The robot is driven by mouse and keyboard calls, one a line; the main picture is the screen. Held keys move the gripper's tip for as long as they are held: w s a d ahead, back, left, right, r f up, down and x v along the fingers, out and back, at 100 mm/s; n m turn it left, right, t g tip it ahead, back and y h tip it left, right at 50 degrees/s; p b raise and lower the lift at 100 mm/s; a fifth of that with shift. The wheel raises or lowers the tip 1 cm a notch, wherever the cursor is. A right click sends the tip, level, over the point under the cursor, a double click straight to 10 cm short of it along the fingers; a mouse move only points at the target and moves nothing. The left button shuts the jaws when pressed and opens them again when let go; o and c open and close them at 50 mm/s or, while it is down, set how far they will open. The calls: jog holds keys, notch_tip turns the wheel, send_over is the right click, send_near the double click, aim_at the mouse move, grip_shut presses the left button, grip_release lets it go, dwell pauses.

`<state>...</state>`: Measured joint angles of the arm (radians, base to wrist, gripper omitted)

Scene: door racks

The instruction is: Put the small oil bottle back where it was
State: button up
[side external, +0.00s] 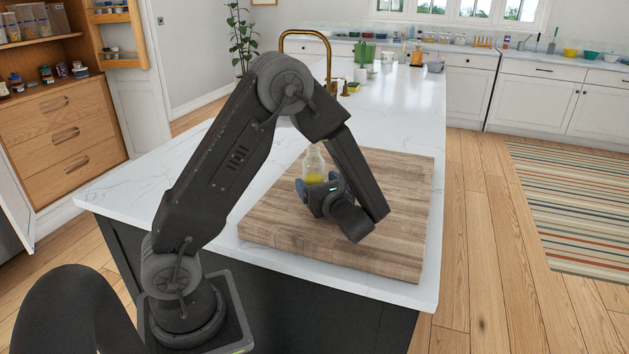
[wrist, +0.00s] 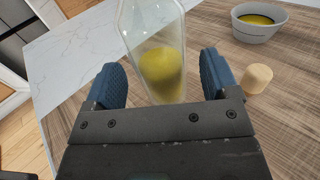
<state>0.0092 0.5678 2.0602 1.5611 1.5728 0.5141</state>
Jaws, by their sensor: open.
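The small oil bottle (side external: 314,165) is clear glass with yellow oil in its lower part. It stands upright on the wooden cutting board (side external: 275,225). It also fills the upper middle of the wrist view (wrist: 155,50), where its top is cut off. My gripper (side external: 318,184) is low over the board at the bottle. Its blue fingers are open, one on each side of the bottle, with a visible gap at least on the left. A cork stopper (wrist: 258,78) stands on the board to the right in the wrist view.
A grey bowl (wrist: 259,28) with yellow oil sits on the board beyond the cork. At the upper left, an open wooden cabinet has jars on a shelf (side external: 45,75) and a door rack (side external: 122,60) with small containers. A brass faucet (side external: 305,36) rises behind the board.

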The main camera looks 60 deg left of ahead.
jog(key=d, duration=0.9)
jog(key=shift+d, duration=0.4)
jog(key=s+r+n+h, duration=0.1)
jog(key=s+n+g+h, duration=0.1)
jog(key=s+n+h, duration=0.1)
jog(key=s+r+n+g+h, duration=0.1)
jog(key=s+n, duration=0.1)
jog(key=shift+s+d+r+h, duration=0.15)
jog(key=shift+s+r+h, duration=0.05)
jog(key=shift+r+h, duration=0.2)
jog(key=s+d+r+n+t+h, duration=0.7)
jog(key=d+n+h, duration=0.4)
jog(key=n+h, duration=0.2)
jog(key=shift+s+d+r+t, duration=0.3)
jog(key=shift+s+d+r, duration=0.05)
jog(key=shift+r, duration=0.15)
